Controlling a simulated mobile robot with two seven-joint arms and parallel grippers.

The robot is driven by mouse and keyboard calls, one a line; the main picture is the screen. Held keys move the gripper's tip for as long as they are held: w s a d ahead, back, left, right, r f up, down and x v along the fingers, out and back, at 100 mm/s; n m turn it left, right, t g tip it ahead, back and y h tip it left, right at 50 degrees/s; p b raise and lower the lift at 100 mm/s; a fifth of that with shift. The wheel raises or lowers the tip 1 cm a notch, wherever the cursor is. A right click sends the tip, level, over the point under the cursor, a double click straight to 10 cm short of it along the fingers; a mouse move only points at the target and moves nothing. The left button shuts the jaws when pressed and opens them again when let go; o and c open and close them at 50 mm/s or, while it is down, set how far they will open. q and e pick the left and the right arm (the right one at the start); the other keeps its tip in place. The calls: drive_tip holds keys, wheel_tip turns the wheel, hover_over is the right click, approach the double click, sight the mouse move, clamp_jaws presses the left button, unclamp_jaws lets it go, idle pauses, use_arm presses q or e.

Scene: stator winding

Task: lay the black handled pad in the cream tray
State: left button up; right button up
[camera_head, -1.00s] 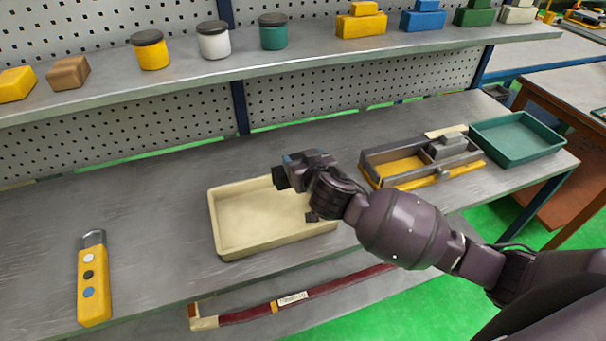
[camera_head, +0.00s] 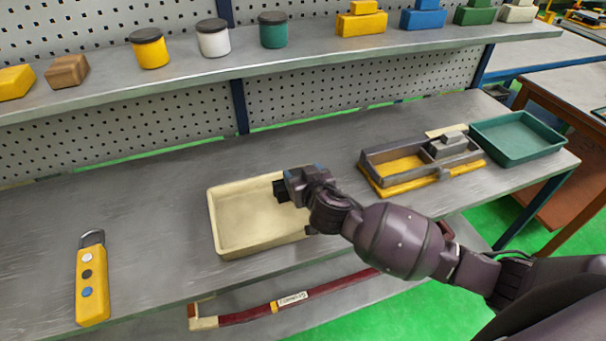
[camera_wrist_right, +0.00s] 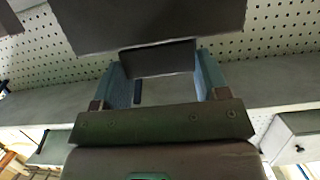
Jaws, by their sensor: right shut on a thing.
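The cream tray (camera_head: 222,238) lies on the grey bench in the middle of the head view, its right part hidden by my right arm. My right gripper (camera_head: 292,205) is over the tray's right half. In the right wrist view, the blue fingers of this gripper (camera_wrist_right: 160,64) are shut on the handle of the black handled pad (camera_wrist_right: 150,22). In the head view, the pad is mostly hidden behind the gripper, with a dark end (camera_head: 280,191) showing. I cannot tell whether it touches the tray floor. My left gripper is not in view.
A yellow handset (camera_head: 92,285) lies at the left. A grey and yellow fixture (camera_head: 420,165) and a green tray (camera_head: 515,140) stand to the right. A shelf (camera_head: 320,55) with jars and blocks runs above.

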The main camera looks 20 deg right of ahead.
drive_tip(key=shift+f, duration=0.3)
drive_tip(key=o, duration=1.5)
drive_tip(key=shift+o, duration=0.2)
